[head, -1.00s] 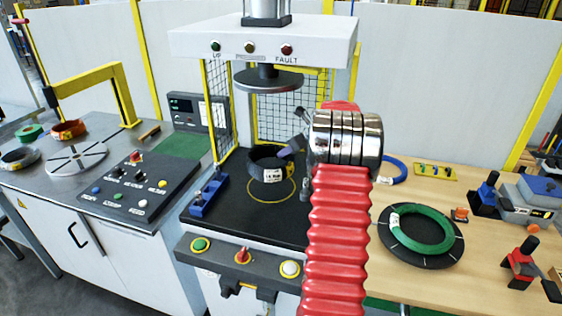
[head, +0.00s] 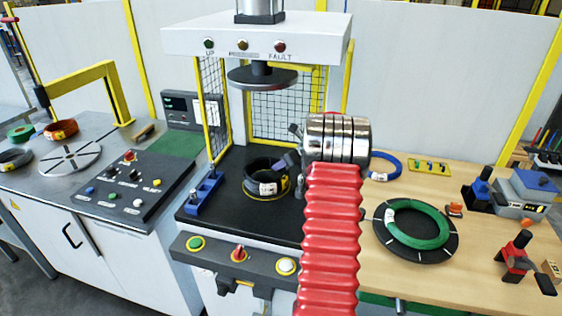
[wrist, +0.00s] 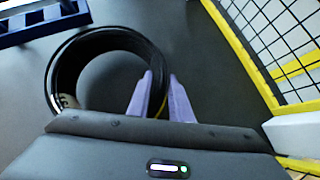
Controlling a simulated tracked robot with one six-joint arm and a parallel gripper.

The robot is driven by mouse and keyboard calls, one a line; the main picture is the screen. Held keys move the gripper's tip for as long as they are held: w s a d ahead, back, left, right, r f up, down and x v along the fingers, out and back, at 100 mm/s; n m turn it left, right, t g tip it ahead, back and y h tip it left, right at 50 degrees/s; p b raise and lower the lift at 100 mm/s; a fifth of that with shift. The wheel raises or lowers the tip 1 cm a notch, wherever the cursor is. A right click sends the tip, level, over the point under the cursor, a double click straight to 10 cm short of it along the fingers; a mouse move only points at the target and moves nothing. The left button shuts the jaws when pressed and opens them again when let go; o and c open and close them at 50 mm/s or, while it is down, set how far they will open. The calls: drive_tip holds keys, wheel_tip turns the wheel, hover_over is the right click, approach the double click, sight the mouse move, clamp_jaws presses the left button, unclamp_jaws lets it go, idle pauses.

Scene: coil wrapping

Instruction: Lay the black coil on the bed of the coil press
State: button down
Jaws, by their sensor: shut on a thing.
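The black coil (head: 252,182), with a white label on its front, is over the yellow ring (head: 270,199) marked on the dark bed (head: 225,213) of the coil press. It looks level and at or very near the bed; I cannot tell if it touches. My gripper (head: 286,161) is shut on the coil's right side. In the wrist view, the purple fingers (wrist: 160,78) straddle the wall of the coil (wrist: 140,48). My arm hides the bed's right part. The round press plate (head: 262,77) is raised well above the coil.
A blue rack (head: 203,193) stands on the bed's left edge. Yellow-framed mesh guards (head: 211,110) close off the back and left. A green coil (head: 418,225) on a black disc and a blue coil (head: 385,168) lie on the wooden table at right.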

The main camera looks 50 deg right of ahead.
drive_tip(key=shift+f, duration=0.5)
drive_tip(key=c, duration=1.6)
unclamp_jaws()
drive_tip(key=shift+f, duration=0.15)
drive_tip(key=shift+v, duration=3.8)
drive_tip(key=shift+w, duration=0.1)
